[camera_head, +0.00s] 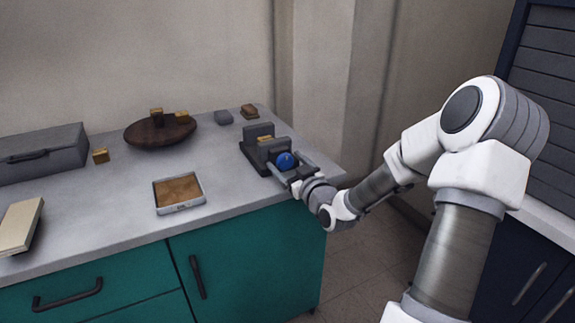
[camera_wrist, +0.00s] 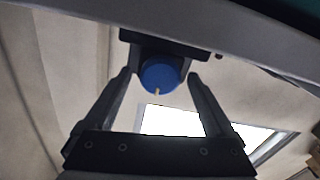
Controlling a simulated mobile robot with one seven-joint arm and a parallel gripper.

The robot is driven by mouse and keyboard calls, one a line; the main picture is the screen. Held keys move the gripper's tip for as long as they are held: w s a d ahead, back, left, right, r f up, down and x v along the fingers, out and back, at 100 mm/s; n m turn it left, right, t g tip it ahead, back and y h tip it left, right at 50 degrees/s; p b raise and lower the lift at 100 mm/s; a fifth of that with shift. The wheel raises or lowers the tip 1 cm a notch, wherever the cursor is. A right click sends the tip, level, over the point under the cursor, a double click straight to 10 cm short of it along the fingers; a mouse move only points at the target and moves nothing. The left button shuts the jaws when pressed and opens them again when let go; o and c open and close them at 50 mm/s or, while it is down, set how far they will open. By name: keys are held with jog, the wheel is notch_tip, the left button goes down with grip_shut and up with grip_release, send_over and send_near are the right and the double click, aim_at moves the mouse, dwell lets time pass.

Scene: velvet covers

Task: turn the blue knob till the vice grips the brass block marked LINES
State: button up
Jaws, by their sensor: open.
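The dark grey vice (camera_head: 256,141) stands near the right end of the counter. A brass block (camera_head: 264,139) sits between its jaws; I cannot read a mark on it or tell if the jaws touch it. The blue knob (camera_head: 285,160) is on the vice's near right end. In the wrist view the knob (camera_wrist: 160,76) faces the camera, with a pale pointer line toward the picture's bottom. My gripper (camera_head: 289,171) is at the knob. In the wrist view its open fingers (camera_wrist: 158,82) stand one on each side of the knob, with gaps showing.
A tray with a brown bottom (camera_head: 204,197) lies left of the vice. A round brown board (camera_head: 140,135) with brass blocks is behind it. A small brass block (camera_head: 100,155) and a grey case (camera_head: 62,150) stand farther left. Two small blocks sit behind the vice.

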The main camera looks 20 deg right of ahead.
jog(key=shift+c, duration=0.2)
jog(key=c, duration=1.3)
jog(key=m+p, duration=0.3)
jog(key=m, duration=0.1)
jog(key=shift+r+m, duration=0.15)
jog(key=shift+m, duration=0.15)
jog(key=m+p, duration=0.2)
jog(key=m, duration=0.1)
jog(key=shift+d+m, duration=0.15)
jog(key=shift+m, duration=0.25)
jog(key=m+p, duration=0.2)
jog(key=m, duration=0.2)
jog(key=shift+f+m+p, duration=0.25)
jog(key=shift+m+p, duration=0.5)
jog(key=shift+m, duration=0.85)
